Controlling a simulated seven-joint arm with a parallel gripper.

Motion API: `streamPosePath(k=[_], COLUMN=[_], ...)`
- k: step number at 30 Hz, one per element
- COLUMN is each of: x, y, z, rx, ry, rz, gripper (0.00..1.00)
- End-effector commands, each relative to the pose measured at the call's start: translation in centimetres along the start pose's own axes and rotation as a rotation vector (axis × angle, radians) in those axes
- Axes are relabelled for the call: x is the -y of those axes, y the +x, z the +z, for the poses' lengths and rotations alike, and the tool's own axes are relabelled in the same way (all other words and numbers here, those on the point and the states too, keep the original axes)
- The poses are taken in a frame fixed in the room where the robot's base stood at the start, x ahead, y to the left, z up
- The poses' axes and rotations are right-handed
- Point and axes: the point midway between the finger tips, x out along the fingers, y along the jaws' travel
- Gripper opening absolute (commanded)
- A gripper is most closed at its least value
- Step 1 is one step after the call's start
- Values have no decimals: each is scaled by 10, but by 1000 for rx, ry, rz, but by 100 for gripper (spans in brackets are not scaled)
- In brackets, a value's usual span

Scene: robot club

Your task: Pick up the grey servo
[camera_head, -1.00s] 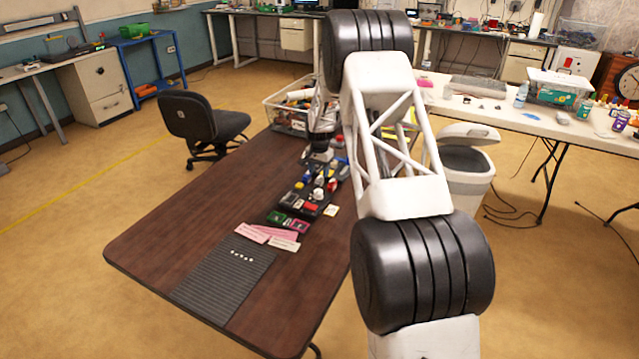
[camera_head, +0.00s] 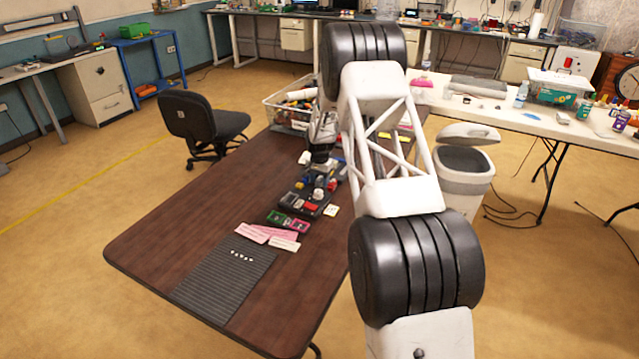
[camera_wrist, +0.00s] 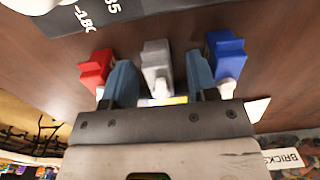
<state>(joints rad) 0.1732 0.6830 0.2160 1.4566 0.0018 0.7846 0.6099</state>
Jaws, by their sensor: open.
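The grey servo (camera_wrist: 157,65) is in the wrist view, on the brown table, with its pale lower end toward the gripper. My gripper (camera_wrist: 161,76) is open, with one blue finger on each side of the grey servo. Narrow gaps show between the fingers and the servo. A red servo (camera_wrist: 95,70) is just outside the left finger, and a blue servo (camera_wrist: 226,56) is just outside the right finger. In the head view my gripper (camera_head: 321,155) is over the far part of the table, and the grey servo cannot be made out there.
The table (camera_head: 190,210) is clear on its left side. Small parts in dark trays (camera_head: 305,206) and pink cards (camera_head: 268,234) lie nearer than my gripper. A ribbed mat (camera_head: 225,280) lies at the near end. A filled bin (camera_head: 270,115) stands behind.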

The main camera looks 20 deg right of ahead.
Motion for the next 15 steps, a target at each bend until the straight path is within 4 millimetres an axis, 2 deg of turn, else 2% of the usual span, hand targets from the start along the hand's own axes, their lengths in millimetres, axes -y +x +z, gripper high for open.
streamPosePath(k=[2, 12, 15], x=[0, 0, 0], y=[0, 0, 0], z=[0, 0, 0], rx=[0, 0, 0], ry=[0, 0, 0], rz=[0, 0, 0], gripper=[53, 3, 0])
